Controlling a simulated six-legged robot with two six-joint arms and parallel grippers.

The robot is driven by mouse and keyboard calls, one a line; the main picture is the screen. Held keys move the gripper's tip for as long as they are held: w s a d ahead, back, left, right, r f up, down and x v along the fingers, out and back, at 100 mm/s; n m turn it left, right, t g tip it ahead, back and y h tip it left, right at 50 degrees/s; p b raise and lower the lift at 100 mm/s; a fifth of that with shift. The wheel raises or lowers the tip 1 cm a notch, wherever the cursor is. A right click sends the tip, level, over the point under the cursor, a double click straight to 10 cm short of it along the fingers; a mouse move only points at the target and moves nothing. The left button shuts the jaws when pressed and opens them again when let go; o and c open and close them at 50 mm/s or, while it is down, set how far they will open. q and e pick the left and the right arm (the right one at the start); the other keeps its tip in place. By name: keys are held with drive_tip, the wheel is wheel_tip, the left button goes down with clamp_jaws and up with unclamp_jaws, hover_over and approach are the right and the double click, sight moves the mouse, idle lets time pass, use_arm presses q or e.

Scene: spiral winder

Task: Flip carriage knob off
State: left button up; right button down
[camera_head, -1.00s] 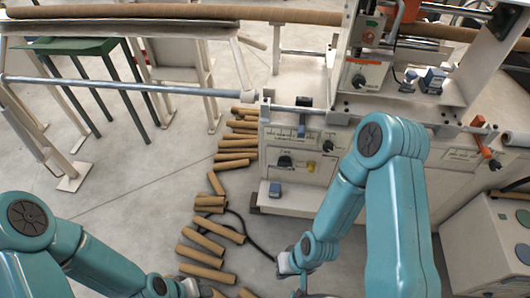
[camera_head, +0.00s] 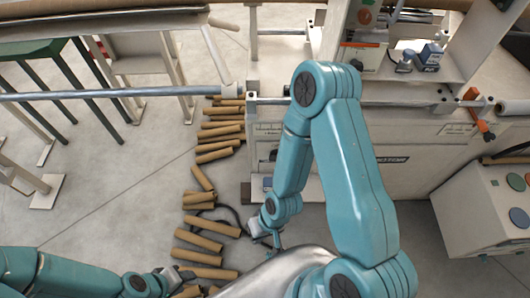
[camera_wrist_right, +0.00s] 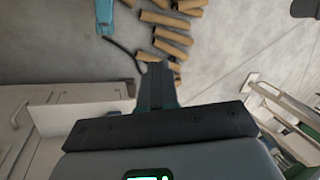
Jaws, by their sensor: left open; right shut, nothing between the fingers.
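The carriage panel (camera_head: 372,57) of the winder stands at the upper right of the head view, white with a red strip along its top. Its left part is next to my right arm's elbow, and I cannot clearly make out the carriage knob or its position. My right gripper (camera_head: 268,238) hangs low in front of the machine, shut and empty. Its shut fingers also show in the right wrist view (camera_wrist_right: 157,85). My left gripper (camera_head: 180,276) is low at the bottom left, open, near the cardboard tubes. Both grippers are well away from the panel.
Several cardboard tubes (camera_head: 205,225) lie on the floor left of the machine. A lower front panel (camera_head: 268,135) is mostly hidden by my right arm. A grey cabinet (camera_head: 485,205) stands at the right. A long rod (camera_head: 110,93) reaches out left. Open floor lies at the left.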

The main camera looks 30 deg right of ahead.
drive_tip(key=w+d+t+h+b, duration=0.1)
drive_tip(key=w+d+b, duration=0.2)
drive_tip(key=w+b, duration=0.45)
drive_tip(key=w+d+b, duration=0.3)
drive_tip(key=w+b, duration=0.4)
drive_tip(key=w, duration=0.1)
drive_tip(key=w+d+r+m+t+h+b, duration=0.1)
drive_tip(key=w+d+r+m+h+b, duration=0.2)
drive_tip(key=d+r+b, duration=0.5)
wheel_tip(320, 180, up, 4)
drive_tip(key=d+m+h, duration=0.1)
drive_tip(key=d, duration=0.2)
drive_tip(key=shift+w+r+h, duration=0.15)
drive_tip(key=shift+r+h, duration=0.05)
drive_tip(key=shift+h, duration=0.2)
